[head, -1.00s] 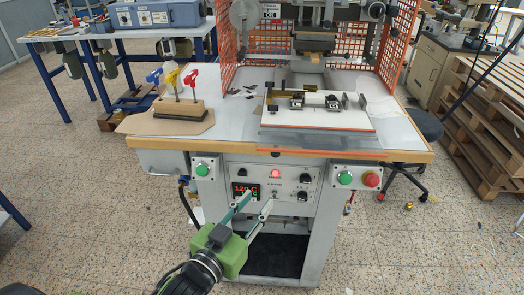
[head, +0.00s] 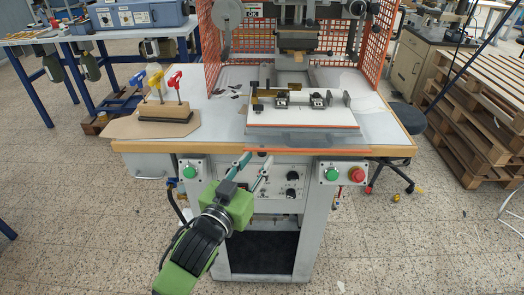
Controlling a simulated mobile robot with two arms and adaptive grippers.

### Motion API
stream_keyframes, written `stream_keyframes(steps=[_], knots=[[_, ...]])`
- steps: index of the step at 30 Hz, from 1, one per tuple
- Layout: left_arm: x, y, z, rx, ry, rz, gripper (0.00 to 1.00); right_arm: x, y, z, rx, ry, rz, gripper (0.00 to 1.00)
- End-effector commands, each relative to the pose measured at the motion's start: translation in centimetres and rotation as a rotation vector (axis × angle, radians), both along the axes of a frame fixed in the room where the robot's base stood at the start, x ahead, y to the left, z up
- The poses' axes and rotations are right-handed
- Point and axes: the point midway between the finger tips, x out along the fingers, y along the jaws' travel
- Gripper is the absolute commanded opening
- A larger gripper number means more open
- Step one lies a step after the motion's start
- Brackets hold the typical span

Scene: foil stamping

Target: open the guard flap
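The guard flap looks like a clear panel at the front of the stamping press, with an orange strip (head: 310,152) along its lower edge. This strip lies just above the table's front edge, and the flap appears down. The clear part is hard to make out. My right gripper is not in view.
Orange mesh guards (head: 375,50) flank the press. A white plate (head: 305,115) with clamps sits on the table. A block with coloured-handled tools (head: 165,110) stands at left. Green buttons (head: 331,174) and a red button (head: 356,174) are on the front. A stool (head: 408,118) stands at right.

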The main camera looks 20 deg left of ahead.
Motion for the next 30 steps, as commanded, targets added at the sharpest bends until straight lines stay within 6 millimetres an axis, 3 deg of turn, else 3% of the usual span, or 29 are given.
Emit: stream_keyframes(steps=[8,19,23,30], knots=[[3.3,-0.4,0.1,0.001,0.000,0.000,0.31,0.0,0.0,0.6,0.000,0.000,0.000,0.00],[3.8,-0.5,0.0,0.000,0.000,0.000,0.31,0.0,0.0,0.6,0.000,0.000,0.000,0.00],[3.7,-0.5,0.0,0.000,0.000,0.000,0.00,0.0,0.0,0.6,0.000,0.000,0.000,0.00],[3.7,-0.5,0.2,-0.002,0.004,0.000,0.00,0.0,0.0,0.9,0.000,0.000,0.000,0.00]])
